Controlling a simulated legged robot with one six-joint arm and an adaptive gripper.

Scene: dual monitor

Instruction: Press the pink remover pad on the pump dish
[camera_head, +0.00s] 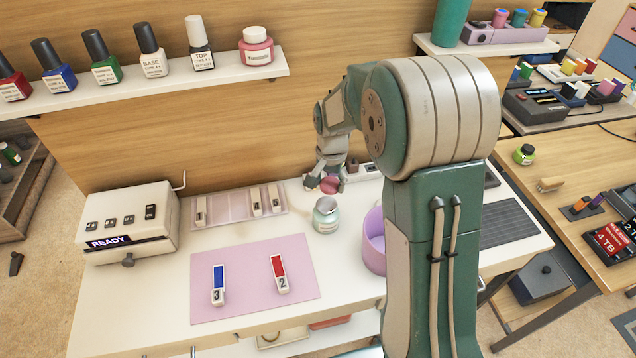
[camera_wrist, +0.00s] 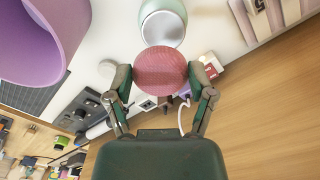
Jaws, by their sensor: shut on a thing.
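The round pink remover pad (camera_head: 330,185) is between the fingers of my gripper (camera_head: 322,183). In the wrist view the pad (camera_wrist: 160,70) shows its flat textured face, with one finger of my gripper (camera_wrist: 161,78) at each side. The pump dish appears to be the pale green jar (camera_head: 326,215) with a round metal top, standing upright on the white desk. It also shows in the wrist view (camera_wrist: 162,28), just beyond the pad. The pad looks raised behind the jar in the head view. Whether they touch is unclear in the wrist view.
A purple bin (camera_head: 374,240) stands right of the jar, partly hidden by my arm. A pink mat (camera_head: 250,290) carries a blue strip (camera_head: 218,284) and a red strip (camera_head: 279,273). A tray (camera_head: 230,207) and a READY machine (camera_head: 130,222) are left. A bottle shelf (camera_head: 150,92) hangs above.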

